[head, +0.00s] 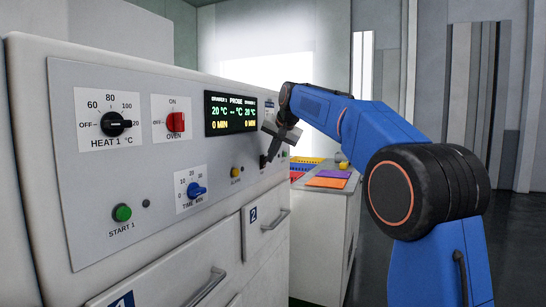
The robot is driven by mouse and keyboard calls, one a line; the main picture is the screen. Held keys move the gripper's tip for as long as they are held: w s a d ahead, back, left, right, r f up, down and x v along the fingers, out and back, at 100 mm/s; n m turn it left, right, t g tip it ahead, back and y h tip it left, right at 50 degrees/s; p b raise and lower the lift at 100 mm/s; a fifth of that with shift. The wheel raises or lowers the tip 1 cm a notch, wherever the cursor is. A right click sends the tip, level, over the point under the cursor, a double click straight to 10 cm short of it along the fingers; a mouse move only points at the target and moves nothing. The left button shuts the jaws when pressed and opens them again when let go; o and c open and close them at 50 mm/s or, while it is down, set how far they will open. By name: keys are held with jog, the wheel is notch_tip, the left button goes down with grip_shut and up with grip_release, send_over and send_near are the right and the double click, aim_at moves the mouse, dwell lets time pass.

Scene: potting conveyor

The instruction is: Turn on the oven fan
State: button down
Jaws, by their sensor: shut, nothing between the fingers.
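The control panel (150,200) fills the left half of the head view. A red oven switch (175,122) on it carries the labels ON, OFF and OVEN. I can read no fan label. My gripper (267,160) is shut and empty at the panel's far right end, its fingers pointing down and left close to the panel face. A small dark control may be at the fingertips, but fingers and control blend together, and I cannot tell whether they touch. The labels there are too small to read.
The panel also has a HEAT 1 knob (115,123), a display (231,114), a blue timer knob (196,190), a green START 1 button (122,212) and a yellow button (236,171). Drawer handles (275,219) stick out below. A counter (323,200) with coloured trays stands behind.

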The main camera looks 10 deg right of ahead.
jog(key=shift+w+a+r, duration=0.1)
jog(key=shift+w+a, duration=0.1)
jog(key=shift+r, duration=0.15)
jog(key=shift+r, duration=0.7)
